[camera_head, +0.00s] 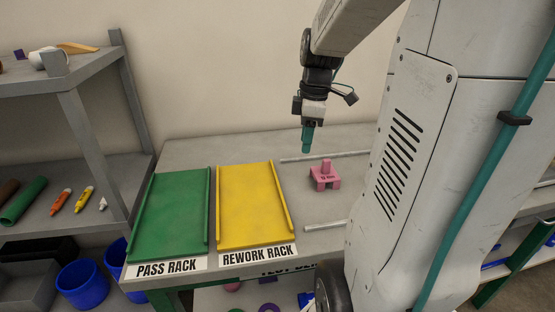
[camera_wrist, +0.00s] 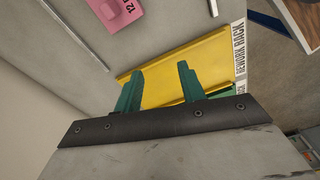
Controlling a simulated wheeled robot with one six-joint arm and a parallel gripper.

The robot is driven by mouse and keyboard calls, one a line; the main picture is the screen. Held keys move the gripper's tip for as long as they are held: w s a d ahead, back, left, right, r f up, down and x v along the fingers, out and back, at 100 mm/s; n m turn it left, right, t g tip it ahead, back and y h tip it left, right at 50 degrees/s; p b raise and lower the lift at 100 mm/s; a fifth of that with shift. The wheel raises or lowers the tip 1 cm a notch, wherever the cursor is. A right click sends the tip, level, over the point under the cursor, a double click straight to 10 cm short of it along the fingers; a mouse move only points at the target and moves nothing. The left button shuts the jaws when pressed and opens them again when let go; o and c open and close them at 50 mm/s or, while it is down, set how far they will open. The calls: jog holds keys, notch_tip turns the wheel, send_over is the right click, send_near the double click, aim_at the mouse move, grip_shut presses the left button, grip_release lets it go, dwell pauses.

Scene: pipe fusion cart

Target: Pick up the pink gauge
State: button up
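The pink gauge (camera_head: 325,176) stands upright on the grey bench, right of the yellow rack, with a small post on top. In the wrist view the pink gauge (camera_wrist: 112,12) is cut off by the top edge, with part of a dark marking showing. My gripper (camera_head: 306,148) hangs above the bench, up and to the left of the gauge and apart from it. In the wrist view my gripper's green fingers (camera_wrist: 160,82) are spread apart with nothing between them.
The yellow rework rack (camera_head: 250,205) and green pass rack (camera_head: 168,215) lie empty on the bench (camera_head: 230,150). Metal rails (camera_head: 322,157) (camera_head: 324,226) run behind and in front of the gauge. A shelf unit (camera_head: 70,205) with tools stands at the left, blue bins (camera_head: 82,285) below.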

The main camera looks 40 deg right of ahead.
aim_at(327, 159)
jog(key=d+f+n, duration=0.1)
jog(key=d, duration=0.2)
jog(key=d+f, duration=0.1)
jog(key=d, duration=0.2)
jog(key=d+f+n, duration=0.1)
jog(key=d, duration=0.2)
jog(key=shift+s+d+f+n, duration=0.15)
jog(key=shift+d+f+n, duration=0.15)
jog(key=shift+f, duration=0.1)
jog(key=shift+d+f, duration=0.15)
jog(key=shift+f, duration=0.15)
jog(key=f, duration=0.7)
jog(key=shift+a+f, duration=0.15)
jog(key=shift+a, duration=0.25)
grip_shut()
